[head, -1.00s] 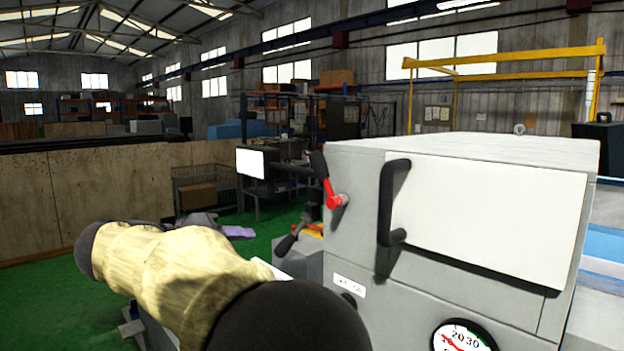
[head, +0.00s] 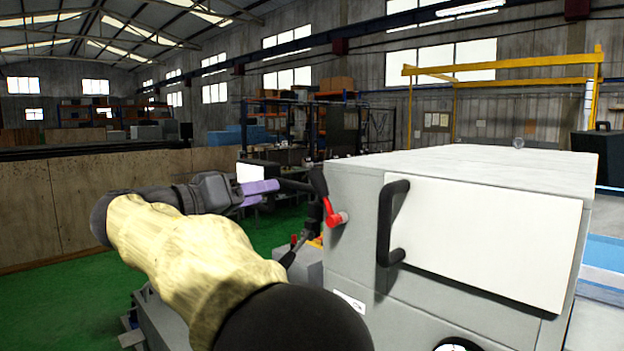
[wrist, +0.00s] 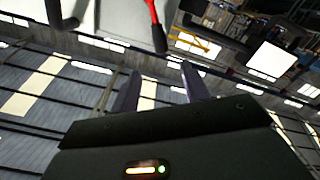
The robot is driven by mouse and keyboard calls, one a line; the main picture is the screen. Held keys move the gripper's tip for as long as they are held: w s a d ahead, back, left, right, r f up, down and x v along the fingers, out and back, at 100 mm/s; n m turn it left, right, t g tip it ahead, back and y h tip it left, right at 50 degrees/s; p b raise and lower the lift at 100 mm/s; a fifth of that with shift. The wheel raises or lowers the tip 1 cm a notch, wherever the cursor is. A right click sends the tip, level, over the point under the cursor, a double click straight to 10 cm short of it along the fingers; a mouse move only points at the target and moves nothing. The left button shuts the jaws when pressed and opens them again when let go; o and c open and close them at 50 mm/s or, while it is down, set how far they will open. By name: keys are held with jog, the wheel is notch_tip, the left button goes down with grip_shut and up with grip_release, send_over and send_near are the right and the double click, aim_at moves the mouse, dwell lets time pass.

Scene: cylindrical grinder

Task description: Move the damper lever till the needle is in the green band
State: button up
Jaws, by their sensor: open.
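The damper lever (head: 334,212) has a red hub and arm with a black grip, on the left side of the grey machine cabinet. Its grip tilts up and to the left. It also shows at the top of the wrist view (wrist: 155,24). My gripper (head: 268,188) has purple fingers and stands left of the lever, at about grip height in the picture. In the wrist view my gripper (wrist: 160,80) is open, with nothing between the fingers and the lever apart beyond them. The gauge (head: 457,346) is nearly all cut off at the bottom edge; its needle and green band are not visible.
The cabinet (head: 460,158) has a white front door (head: 490,235) with a black handle (head: 390,225). Another lever with a dark grip (head: 288,258) sits lower, left of the cabinet. Green floor and a wooden partition (head: 45,215) lie to the left.

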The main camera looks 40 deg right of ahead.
aim_at(314, 183)
jog(key=d+p, duration=0.1)
jog(key=d, duration=0.3)
jog(key=d+p, duration=0.2)
jog(key=d, duration=0.2)
jog(key=w+d+p, duration=0.1)
jog(key=d+p, duration=0.1)
jog(key=d, duration=0.3)
jog(key=shift+r, duration=0.1)
jog(key=shift+d, duration=0.3)
grip_shut()
